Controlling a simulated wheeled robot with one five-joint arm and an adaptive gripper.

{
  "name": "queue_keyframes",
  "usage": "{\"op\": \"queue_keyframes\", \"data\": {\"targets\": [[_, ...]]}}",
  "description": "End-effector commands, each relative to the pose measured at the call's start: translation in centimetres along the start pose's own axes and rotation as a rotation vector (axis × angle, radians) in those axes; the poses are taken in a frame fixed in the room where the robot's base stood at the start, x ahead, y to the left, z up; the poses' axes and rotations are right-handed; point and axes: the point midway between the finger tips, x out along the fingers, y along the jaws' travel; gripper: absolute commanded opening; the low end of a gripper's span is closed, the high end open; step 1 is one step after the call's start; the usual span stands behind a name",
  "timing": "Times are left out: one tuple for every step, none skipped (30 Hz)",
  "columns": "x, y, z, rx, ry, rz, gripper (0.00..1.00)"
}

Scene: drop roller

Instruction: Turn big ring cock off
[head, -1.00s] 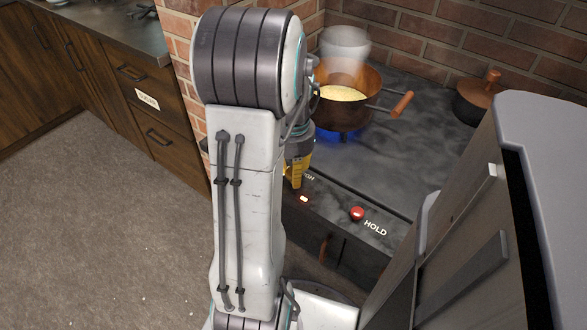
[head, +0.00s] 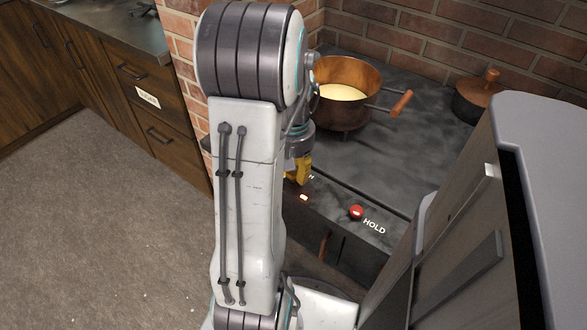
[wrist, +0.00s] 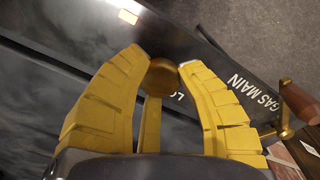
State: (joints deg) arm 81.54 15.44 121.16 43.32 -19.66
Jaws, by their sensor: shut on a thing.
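The ring cock shows in the wrist view as a round brass knob (wrist: 160,78) on the black hob front. My gripper (wrist: 162,62) has its yellow fingers closed around it, one on each side. In the head view my gripper (head: 298,172) is at the hob front, partly behind my arm, and the knob is hidden there. A copper pan (head: 347,85) with pale yellow contents stands on the ring at the back left of the hob. No flame shows under it.
A red button (head: 356,213) marked HOLD and a small lit lamp (head: 304,197) are on the hob front. A dark lidded pot (head: 478,98) stands at the back right. A brass fitting (wrist: 284,126) is beside the GAS MAIN lettering. Brick walls stand behind.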

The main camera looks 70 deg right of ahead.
Motion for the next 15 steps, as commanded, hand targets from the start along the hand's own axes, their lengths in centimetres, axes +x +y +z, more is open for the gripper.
{"op": "queue_keyframes", "data": {"targets": [[0.25, -0.07, 0.2, -0.003, -0.008, -0.003, 0.01], [0.25, -0.08, 0.2, -0.004, -0.008, -0.003, 0.01], [0.25, -0.08, 0.2, -0.004, -0.008, -0.003, 0.01], [0.26, -0.08, 0.21, -0.004, -0.008, -0.003, 0.01], [0.26, -0.08, 0.21, -0.004, -0.008, -0.003, 0.01], [0.26, -0.08, 0.21, -0.004, -0.008, -0.003, 0.01], [0.26, -0.08, 0.21, -0.004, -0.008, -0.003, 0.01], [0.26, -0.08, 0.21, -0.004, -0.008, -0.003, 0.01], [0.26, -0.08, 0.22, -0.004, -0.008, -0.003, 0.01], [0.26, -0.08, 0.22, -0.004, -0.009, -0.003, 0.01], [0.26, -0.08, 0.22, -0.004, -0.009, -0.003, 0.36], [0.26, -0.09, 0.23, -0.004, -0.009, -0.003, 0.4], [0.24, -0.08, 0.21, -0.004, -0.008, -0.003, 0.43], [0.22, -0.08, 0.19, -0.003, -0.008, -0.003, 0.45], [0.2, -0.07, 0.17, -0.003, -0.007, -0.002, 0.49]]}}
